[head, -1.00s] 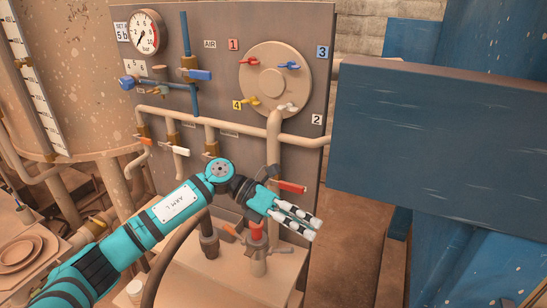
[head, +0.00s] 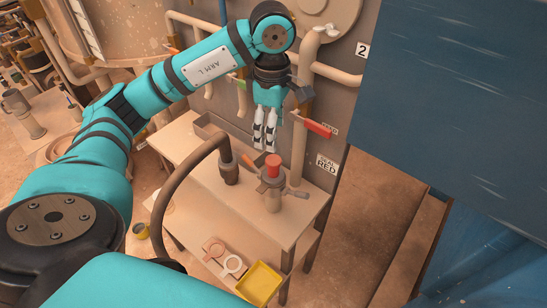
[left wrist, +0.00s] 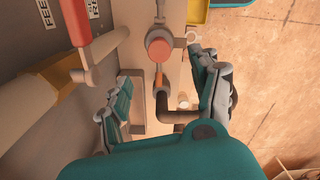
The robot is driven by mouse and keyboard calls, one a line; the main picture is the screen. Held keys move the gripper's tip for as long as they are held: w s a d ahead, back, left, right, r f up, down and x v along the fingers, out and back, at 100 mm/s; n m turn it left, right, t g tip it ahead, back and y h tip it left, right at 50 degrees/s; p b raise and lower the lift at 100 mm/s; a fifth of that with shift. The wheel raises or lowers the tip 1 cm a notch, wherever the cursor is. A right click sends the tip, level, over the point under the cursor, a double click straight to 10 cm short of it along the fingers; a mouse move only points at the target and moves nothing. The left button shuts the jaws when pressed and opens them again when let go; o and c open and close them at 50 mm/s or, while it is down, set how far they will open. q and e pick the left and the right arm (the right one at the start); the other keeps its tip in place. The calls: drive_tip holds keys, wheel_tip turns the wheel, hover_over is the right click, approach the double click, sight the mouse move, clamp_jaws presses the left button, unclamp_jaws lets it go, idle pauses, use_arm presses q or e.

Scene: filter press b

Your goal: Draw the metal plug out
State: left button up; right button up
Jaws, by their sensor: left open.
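A fitting with a red cap (head: 273,165) stands on the bench, with an orange lever and a grey side handle. To its left, a brown hose ends in a dark metal coupling (head: 229,173) at the bench top. I cannot tell which of these parts is the metal plug. My left gripper (head: 265,145) is open and empty, pointing down just above and behind the red-capped fitting, apart from it. In the left wrist view, the red cap (left wrist: 159,46) shows beyond and between the spread fingers (left wrist: 163,80). My right gripper is not in view.
A red-handled feed valve (head: 318,128) and a vertical pipe (head: 299,158) stand close right of the gripper. A blue panel (head: 465,95) blocks the right.

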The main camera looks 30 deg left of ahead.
sight(273, 159)
use_arm(q)
wheel_tip(273, 159, down, 5)
drive_tip(key=shift+f+p, duration=0.15)
drive_tip(key=shift+p, duration=0.35)
wheel_tip(273, 159, down, 5)
drive_tip(key=shift+r+p, duration=0.1)
drive_tip(key=shift+p, duration=0.35)
drive_tip(key=shift+f, duration=0.45)
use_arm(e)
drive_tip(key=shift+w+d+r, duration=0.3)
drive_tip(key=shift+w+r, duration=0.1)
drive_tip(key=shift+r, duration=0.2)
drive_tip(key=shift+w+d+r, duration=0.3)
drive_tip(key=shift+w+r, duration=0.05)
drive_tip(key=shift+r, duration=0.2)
use_arm(q)
drive_tip(key=c, duration=1.1)
clamp_jaws()
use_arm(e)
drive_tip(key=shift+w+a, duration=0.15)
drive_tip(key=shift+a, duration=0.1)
